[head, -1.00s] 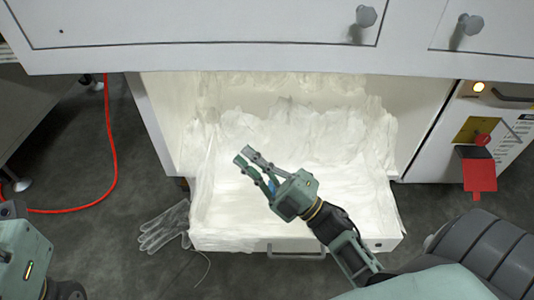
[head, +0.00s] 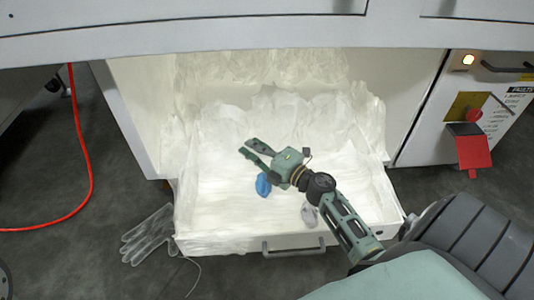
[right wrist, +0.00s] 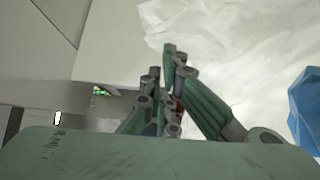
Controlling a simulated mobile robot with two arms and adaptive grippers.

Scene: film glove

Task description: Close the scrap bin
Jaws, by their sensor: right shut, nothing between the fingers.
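The scrap bin (head: 350,238) is a white drawer pulled out from under the white cabinet, with a grey bar handle (head: 294,246) on its front. It is lined with crumpled white film (head: 225,130). My right gripper (head: 249,148) is over the bin, its arm coming in across the front right corner. Its fingers are shut and empty, and also show in the right wrist view (right wrist: 170,62). A blue crumpled piece (head: 263,185) shows in the bin beside the gripper, and in the right wrist view (right wrist: 306,108). My left gripper is out of view.
A clear film glove (head: 148,236) lies on the dark floor left of the bin. A red cable (head: 88,160) runs along the floor further left. A control panel with a red flap (head: 472,152) and a lit lamp (head: 467,59) stands right of the bin. A small grey piece (head: 310,214) is inside the bin.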

